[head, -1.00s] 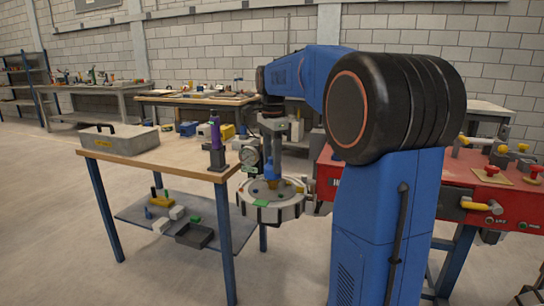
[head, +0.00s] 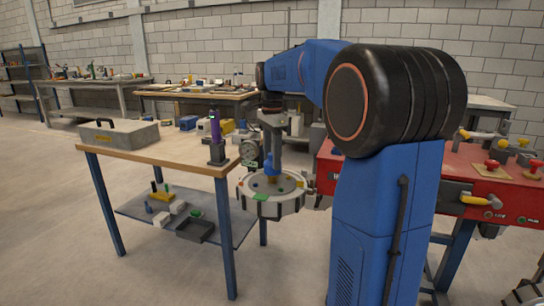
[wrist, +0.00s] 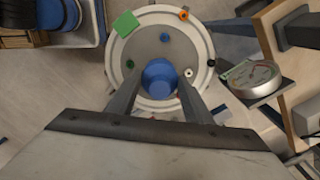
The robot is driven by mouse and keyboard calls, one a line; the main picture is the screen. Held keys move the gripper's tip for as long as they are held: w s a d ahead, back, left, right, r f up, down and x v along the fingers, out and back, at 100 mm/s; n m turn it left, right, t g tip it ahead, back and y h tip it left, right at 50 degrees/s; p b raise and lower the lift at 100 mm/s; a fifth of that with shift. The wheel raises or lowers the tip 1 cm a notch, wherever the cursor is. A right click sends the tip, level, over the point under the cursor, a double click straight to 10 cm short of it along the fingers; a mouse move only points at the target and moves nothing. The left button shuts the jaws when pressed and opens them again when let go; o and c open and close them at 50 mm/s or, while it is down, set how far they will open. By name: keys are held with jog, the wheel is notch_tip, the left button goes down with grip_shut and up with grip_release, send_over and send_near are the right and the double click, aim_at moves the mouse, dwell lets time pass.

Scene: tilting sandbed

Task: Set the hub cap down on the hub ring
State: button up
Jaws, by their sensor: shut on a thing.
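The hub cap looks like the rounded blue piece (wrist: 160,79) between my fingers, above the round pale sandbed (wrist: 204,44). My gripper (wrist: 158,92) is shut on it. In the head view the blue piece (head: 268,166) sits low under my wrist, over the middle of the sandbed (head: 276,209). A yellow-brown part (head: 272,180) shows just below it. I cannot tell whether the two touch. I cannot make out the hub ring; the blue piece covers the middle of the bed in the wrist view.
A green block (wrist: 125,23), an orange ring (wrist: 184,14) and several small pieces lie around the bed. A round gauge (wrist: 254,78) stands close on the right in the wrist view. A wooden-topped table (head: 160,153) and a red bench (head: 490,180) flank the bed in the head view.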

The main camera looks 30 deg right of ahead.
jog(key=shift+f, duration=2.05)
jog(key=o, duration=1.6)
jog(key=shift+r, duration=4)
